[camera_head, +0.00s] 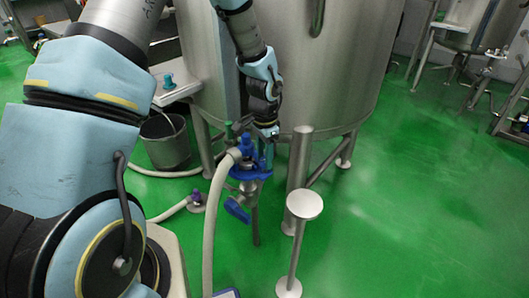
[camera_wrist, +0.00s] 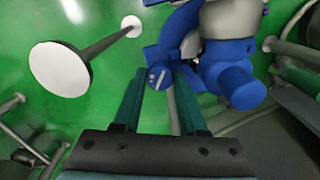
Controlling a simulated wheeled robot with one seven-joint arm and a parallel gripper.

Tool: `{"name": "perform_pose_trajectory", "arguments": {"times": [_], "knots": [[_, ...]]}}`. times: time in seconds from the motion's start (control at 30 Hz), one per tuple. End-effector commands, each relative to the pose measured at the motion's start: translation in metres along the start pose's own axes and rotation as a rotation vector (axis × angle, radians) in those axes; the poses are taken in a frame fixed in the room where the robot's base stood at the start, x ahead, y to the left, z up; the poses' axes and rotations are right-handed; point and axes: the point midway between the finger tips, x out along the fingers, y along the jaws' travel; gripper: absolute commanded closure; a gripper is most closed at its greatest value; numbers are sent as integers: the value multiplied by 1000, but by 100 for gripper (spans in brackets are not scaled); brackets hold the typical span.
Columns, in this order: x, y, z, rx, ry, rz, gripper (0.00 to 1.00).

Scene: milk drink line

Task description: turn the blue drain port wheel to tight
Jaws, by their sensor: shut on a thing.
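The blue drain port wheel (camera_head: 262,174) is on the pipework under the large steel tank in the head view. In the wrist view the blue wheel (camera_wrist: 183,28) is at top centre, partly hidden behind a blue fitting. My gripper (camera_wrist: 159,84) reaches it with two teal fingers, one on each side of a blue lug with a pale mark. The fingers are shut on this part of the wheel. In the head view my gripper (camera_head: 267,148) comes down from above onto the wheel's right side, and the exact contact is hard to see.
A pale hose (camera_head: 214,205) runs down left of the wheel. A blue lever (camera_head: 237,211) hangs below it. A steel post (camera_head: 299,160) and a round-topped stand (camera_head: 304,204) are close on the right. A bucket (camera_head: 165,142) stands left.

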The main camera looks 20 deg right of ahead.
Motion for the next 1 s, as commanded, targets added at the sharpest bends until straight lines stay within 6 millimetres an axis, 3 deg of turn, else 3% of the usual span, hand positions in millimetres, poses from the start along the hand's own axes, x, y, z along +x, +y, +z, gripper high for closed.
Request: {"name": "perform_pose_trajectory", "arguments": {"times": [0.6,1.0], "knots": [[-3,0,0,583,1,0,100],[-2,0,-1,882,2,-2,100]]}}
